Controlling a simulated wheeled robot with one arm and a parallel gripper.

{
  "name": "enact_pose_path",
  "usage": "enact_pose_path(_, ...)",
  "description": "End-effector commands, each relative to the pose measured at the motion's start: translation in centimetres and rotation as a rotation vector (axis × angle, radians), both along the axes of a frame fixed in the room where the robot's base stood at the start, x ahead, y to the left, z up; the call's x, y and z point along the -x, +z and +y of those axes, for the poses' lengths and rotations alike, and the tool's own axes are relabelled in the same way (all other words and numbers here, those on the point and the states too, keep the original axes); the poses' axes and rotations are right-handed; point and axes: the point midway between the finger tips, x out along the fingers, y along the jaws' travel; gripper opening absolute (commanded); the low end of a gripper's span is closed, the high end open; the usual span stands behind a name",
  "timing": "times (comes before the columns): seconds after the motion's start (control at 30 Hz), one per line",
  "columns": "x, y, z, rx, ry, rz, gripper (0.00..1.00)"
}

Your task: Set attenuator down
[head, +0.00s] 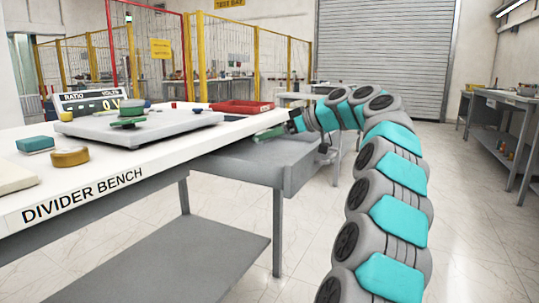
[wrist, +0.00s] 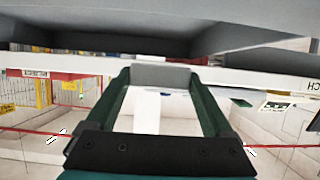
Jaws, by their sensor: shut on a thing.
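My gripper (head: 270,133) is at the end of my arm, by the far right end of the white bench and over the grey side tray (head: 285,172). In the wrist view my gripper (wrist: 160,78) has two dark green fingers shut on a grey block, which seems to be the attenuator (wrist: 160,76). The block sits between the fingertips. In the head view I cannot make out the held block. Whether it touches anything below is not clear.
The white bench (head: 105,178) carries a grey platform (head: 110,131) with green round parts, a ratio display (head: 88,103), a teal block (head: 36,144), a gold disc (head: 70,157) and a red tray (head: 241,107). Open floor (head: 480,210) lies to the right.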

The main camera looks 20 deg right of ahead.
Motion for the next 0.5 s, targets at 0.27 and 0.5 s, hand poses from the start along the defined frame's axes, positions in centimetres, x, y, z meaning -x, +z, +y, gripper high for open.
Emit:
enact_pose_path(0.27, -0.1, -1.6, 0.0, -0.003, 0.000, 0.001, 0.29)
enact_pose_path(0.5, 0.0, -4.0, -0.1, -0.003, -0.002, 0.001, 0.29)
